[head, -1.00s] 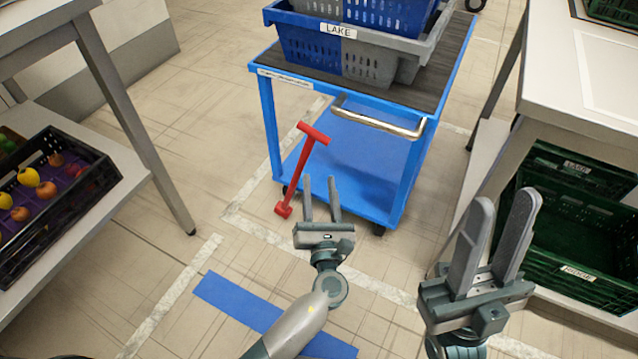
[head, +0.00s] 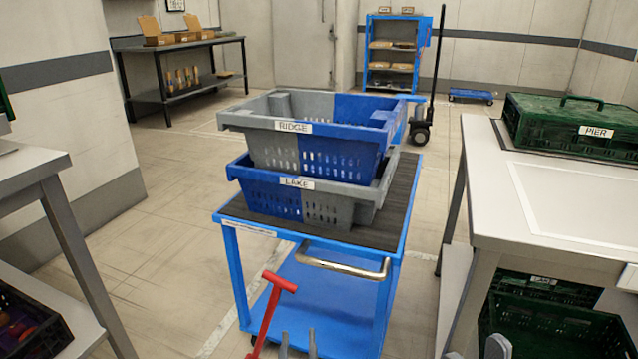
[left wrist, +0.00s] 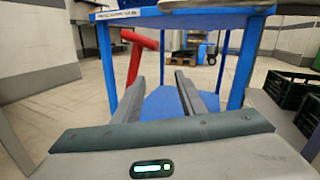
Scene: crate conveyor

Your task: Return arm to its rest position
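My left gripper (head: 298,345) shows only its fingertips at the bottom edge of the head view, in front of the blue cart. In the left wrist view its two fingers (left wrist: 159,80) stand apart with nothing between them, pointing toward the cart's lower shelf. My right gripper (head: 475,352) shows only two fingertips at the bottom edge, right of the cart. They stand apart, and no object shows between them. The rest of both arms is out of the head view.
The blue cart (head: 313,238) carries two stacked blue-grey crates, RIDGE (head: 264,142) above LAKE (head: 262,194). A red T-handled tool (head: 268,317) stands close before it. Grey tables flank left (head: 40,178) and right (head: 500,215). A green PIER crate (head: 550,128) is on the right table.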

